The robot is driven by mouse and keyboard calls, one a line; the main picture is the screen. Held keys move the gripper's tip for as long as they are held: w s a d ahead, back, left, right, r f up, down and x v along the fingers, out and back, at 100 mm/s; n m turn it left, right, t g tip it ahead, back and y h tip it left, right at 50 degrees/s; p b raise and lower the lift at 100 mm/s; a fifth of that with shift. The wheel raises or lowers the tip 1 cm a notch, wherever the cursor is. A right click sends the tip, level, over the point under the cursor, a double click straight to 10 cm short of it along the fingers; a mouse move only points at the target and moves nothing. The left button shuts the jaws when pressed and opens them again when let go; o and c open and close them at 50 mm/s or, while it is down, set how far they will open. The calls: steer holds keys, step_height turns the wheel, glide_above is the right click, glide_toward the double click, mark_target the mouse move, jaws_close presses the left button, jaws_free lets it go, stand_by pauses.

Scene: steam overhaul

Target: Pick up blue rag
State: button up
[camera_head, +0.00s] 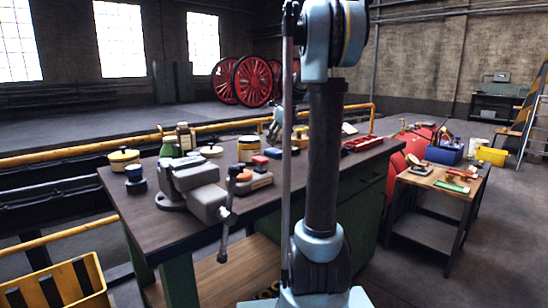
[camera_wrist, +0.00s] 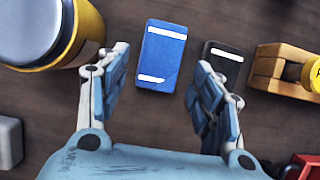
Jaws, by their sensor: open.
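A flat blue rectangular piece (camera_wrist: 162,52) with a white band near each end lies on the dark bench top in the wrist view. It looks like the blue rag, though I cannot tell whether it is cloth. My gripper (camera_wrist: 160,62) is open above it, with one finger on each side in the picture. The fingers hold nothing, and I see no contact with the blue piece. In the head view a small blue item (camera_head: 273,153) shows beside the yellow can; I cannot tell if it is the same piece. My arm column hides part of the bench there.
A black piece with a white band (camera_wrist: 222,55) and a wooden block (camera_wrist: 285,68) lie at right. A grey vise (camera_head: 195,180) stands on the bench (camera_head: 150,200). A side table (camera_head: 425,183) is at right.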

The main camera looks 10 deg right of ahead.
mark_target(275, 151)
steer(key=shift+x, duration=3.1)
steer(key=shift+d+f, duration=0.1)
steer(key=shift+d, duration=0.1)
steer(key=c, duration=0.8)
